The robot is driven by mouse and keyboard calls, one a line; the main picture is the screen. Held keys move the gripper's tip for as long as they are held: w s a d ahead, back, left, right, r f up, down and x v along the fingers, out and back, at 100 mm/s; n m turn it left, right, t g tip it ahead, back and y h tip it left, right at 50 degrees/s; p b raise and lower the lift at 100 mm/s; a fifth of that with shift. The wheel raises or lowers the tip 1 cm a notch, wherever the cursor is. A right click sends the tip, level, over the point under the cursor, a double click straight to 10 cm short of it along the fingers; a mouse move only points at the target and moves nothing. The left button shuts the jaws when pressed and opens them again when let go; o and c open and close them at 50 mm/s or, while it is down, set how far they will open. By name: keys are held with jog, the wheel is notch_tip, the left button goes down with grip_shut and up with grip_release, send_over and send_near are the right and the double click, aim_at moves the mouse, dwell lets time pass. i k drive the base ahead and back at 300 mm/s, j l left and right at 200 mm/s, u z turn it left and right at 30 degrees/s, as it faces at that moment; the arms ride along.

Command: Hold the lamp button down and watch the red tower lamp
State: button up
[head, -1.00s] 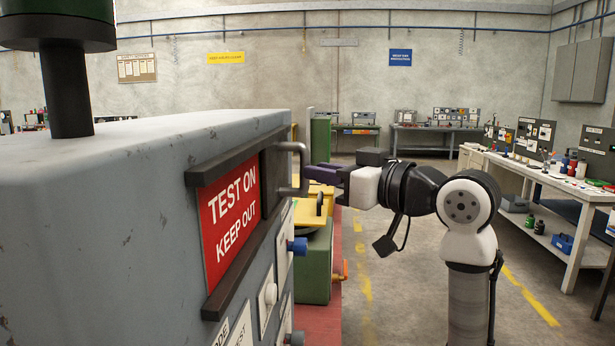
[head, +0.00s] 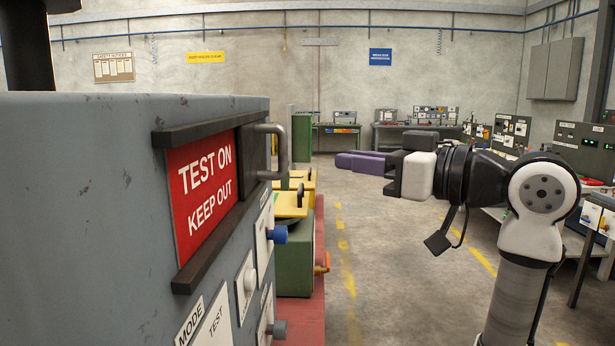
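On the grey cabinet's (head: 80,220) side panel are a round white button (head: 250,279) on a white plate, a blue knob (head: 278,234) above it and a grey knob (head: 278,329) below it. The panel is seen at a steep angle, and I cannot read which one is the lamp button. A black pole (head: 27,45) rises at the top left; no red lamp is in view. My gripper (head: 345,160) has purple fingers pointing left. It is in free air, right of the panel and apart from it. The finger gap is not clear.
A red "TEST ON KEEP OUT" sign (head: 203,190) sits between dark rails, with a grey handle (head: 280,150) sticking out at its right. A green machine with a yellow top (head: 290,205) stands beyond. The floor (head: 390,270) between panel and arm is clear.

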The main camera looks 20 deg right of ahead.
aim_at(251, 275)
jog(key=k+l, duration=1.25)
